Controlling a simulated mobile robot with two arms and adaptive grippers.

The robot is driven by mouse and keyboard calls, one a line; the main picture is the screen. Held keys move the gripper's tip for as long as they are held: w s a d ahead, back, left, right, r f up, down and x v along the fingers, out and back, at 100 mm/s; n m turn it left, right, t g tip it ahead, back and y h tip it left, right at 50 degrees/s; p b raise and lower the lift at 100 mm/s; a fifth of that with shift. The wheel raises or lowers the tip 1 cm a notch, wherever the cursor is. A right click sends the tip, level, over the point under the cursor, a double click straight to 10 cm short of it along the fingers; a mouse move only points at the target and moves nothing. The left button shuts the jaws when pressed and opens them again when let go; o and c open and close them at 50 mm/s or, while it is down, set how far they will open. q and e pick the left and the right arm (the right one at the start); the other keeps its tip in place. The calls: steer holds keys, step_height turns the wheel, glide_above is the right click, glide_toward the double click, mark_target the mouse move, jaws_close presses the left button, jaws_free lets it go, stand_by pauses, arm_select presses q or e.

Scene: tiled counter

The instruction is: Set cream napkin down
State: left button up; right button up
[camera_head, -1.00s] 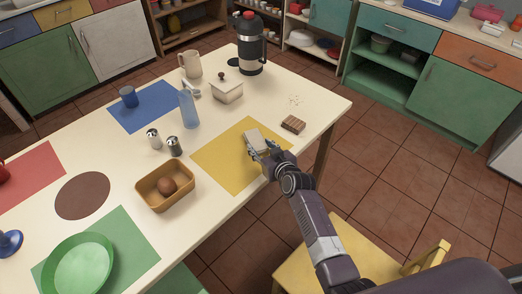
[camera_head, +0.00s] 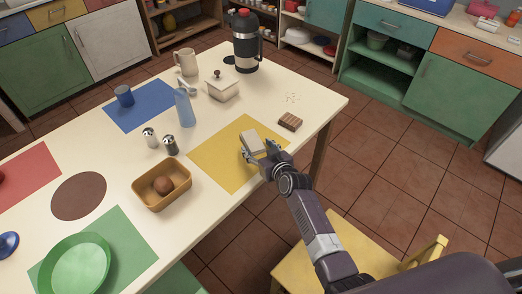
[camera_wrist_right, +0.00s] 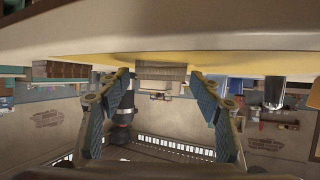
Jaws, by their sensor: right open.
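The cream napkin (camera_head: 251,139), a small folded block, lies on the yellow placemat (camera_head: 219,158) near the table's right-hand edge. My right gripper (camera_head: 260,151) is open at the napkin's near end, its two fingers apart. In the right wrist view, which looks upside down, the napkin (camera_wrist_right: 161,72) shows between and beyond the tips of the open gripper (camera_wrist_right: 160,76), against the yellow mat. Clear space shows on both sides of it there. My left gripper is not in view.
A brown slatted block (camera_head: 290,122) lies right of the mat. Two shakers (camera_head: 170,145), a blue bottle (camera_head: 185,108) and a tan basket (camera_head: 160,197) holding a brown round thing stand to the left. A yellow chair (camera_head: 325,255) stands below my right arm.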

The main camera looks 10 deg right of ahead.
steer(key=shift+s+r, duration=0.15)
steer(key=shift+s, duration=0.1)
steer(key=v, duration=1.1)
steer(key=shift+s+p, duration=0.2)
steer(key=shift+p, duration=0.1)
